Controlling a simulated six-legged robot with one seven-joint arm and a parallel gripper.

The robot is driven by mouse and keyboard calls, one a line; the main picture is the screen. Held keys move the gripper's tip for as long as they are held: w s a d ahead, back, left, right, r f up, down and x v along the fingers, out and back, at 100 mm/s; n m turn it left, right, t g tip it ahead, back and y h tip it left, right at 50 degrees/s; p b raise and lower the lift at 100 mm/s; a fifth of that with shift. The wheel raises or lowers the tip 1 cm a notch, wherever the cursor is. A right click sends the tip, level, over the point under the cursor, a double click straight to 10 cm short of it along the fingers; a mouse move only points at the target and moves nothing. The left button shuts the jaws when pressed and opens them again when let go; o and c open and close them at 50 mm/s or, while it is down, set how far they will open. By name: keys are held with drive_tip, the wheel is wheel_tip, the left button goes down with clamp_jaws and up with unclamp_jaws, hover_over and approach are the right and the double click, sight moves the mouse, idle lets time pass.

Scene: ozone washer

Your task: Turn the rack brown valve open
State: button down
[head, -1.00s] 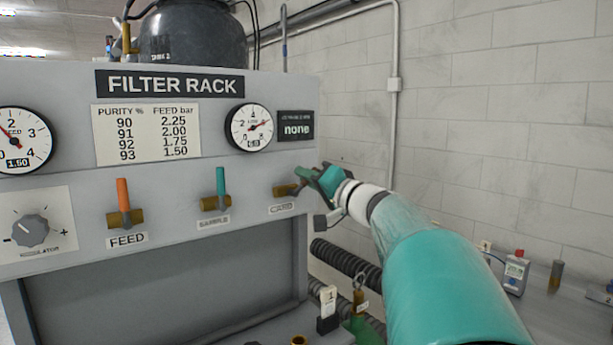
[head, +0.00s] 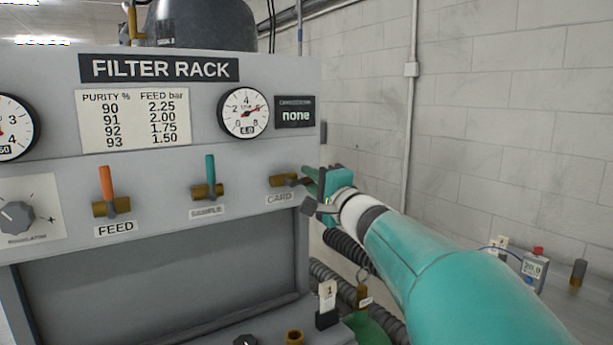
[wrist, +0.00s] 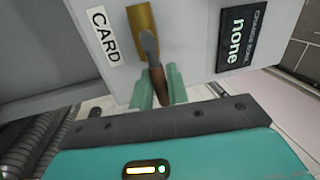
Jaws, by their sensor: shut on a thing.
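The brown valve is the one above the CARD label on the filter rack. Its brass body (head: 283,181) shows in the head view, and its handle points right toward my gripper. In the wrist view the brown handle (wrist: 157,85) reaches from the brass body (wrist: 141,18) between the two green fingers. My gripper (head: 316,180) is at the rack's right edge, shut on this handle. It also shows in the wrist view (wrist: 158,88). In the head view my gripper hides the handle's end.
To the left, the FEED valve's orange handle (head: 106,183) and the SAMPLE valve's teal handle (head: 210,168) stand upright. A round gauge (head: 243,112) and a display reading "none" (head: 295,115) are above. Ribbed hoses (head: 345,250) run below my arm. Wall space at right is clear.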

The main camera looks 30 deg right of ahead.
drive_tip(key=shift+f+m+h, duration=0.2)
drive_tip(key=shift+m+h, duration=0.1)
drive_tip(key=shift+m, duration=0.3)
drive_tip(key=c, duration=1.4)
unclamp_jaws()
drive_tip(key=shift+c, duration=0.2)
drive_tip(key=shift+s, duration=0.1)
drive_tip(key=s+f, duration=0.2)
drive_tip(key=s, duration=1.1)
drive_tip(key=shift+s+d+f, duration=0.15)
drive_tip(key=shift+d+f, duration=0.05)
drive_tip(key=shift+f, duration=0.1)
